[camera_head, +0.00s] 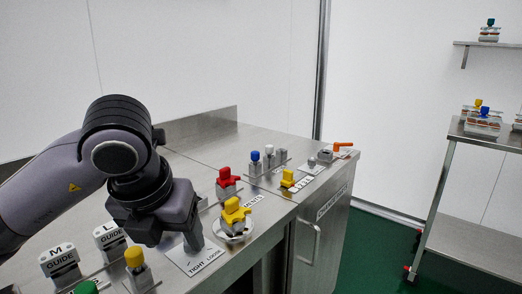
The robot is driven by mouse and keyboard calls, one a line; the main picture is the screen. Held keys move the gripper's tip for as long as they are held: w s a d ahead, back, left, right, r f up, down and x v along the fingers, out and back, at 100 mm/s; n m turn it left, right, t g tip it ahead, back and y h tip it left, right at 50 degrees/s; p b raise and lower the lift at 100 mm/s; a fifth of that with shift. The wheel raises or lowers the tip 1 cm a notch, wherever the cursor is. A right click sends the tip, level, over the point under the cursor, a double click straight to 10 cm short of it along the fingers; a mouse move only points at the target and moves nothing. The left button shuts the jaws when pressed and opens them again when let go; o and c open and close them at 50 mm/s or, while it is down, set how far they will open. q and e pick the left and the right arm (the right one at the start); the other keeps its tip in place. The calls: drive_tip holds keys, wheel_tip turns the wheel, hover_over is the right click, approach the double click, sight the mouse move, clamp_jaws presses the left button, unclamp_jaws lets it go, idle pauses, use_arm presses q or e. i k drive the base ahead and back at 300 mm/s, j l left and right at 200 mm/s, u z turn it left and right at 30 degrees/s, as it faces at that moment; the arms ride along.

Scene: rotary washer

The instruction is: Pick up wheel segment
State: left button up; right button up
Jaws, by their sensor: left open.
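I cannot tell for sure which piece is the wheel segment. A yellow-topped part (234,210) sits on a round metal disc (236,238) just right of my left gripper. My left gripper (172,238) is open and points down over the steel counter, beside a white label plate (201,261) marked TIGHT and LOOSE. The gripper's body hides the counter behind it, and I cannot tell whether anything is between its fingers. My right gripper is not in view.
White blocks marked GUIDE (60,262) and a yellow-knobbed part (137,268) stand at the front left. A red-topped part (226,180), blue and white knobs, and an orange handle (343,145) stand further back. A side shelf (495,140) holds several parts.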

sight(233, 213)
drive_tip(key=k, duration=0.85)
